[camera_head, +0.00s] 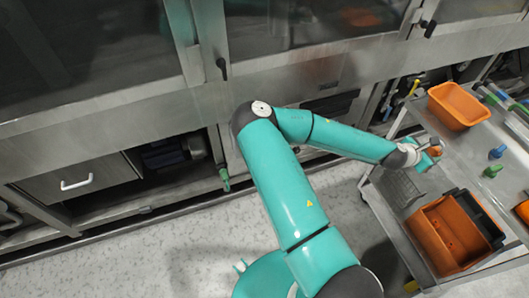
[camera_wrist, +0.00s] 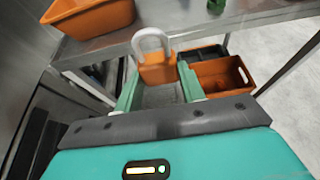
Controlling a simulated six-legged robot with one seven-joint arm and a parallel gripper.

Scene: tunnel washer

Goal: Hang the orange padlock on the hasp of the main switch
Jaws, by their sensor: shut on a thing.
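The orange padlock (camera_wrist: 157,70) is upright between the green fingertips of my gripper (camera_wrist: 159,86) in the wrist view, with its pale shackle loop pointing up and away from the fingers. In the head view my gripper (camera_head: 426,160) is at the right, above the metal cart, and the padlock (camera_head: 435,151) shows small and partly covered at its tip. The gripper is shut on the padlock. I cannot make out the main switch or its hasp in either view.
The metal cart (camera_head: 470,150) carries an orange bin (camera_head: 458,107), an orange box (camera_head: 450,238) with a black part, and small blue (camera_head: 497,152) and green (camera_head: 491,171) items. Steel machine panels with windows run along the back. Pale floor (camera_head: 180,255) is clear at left.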

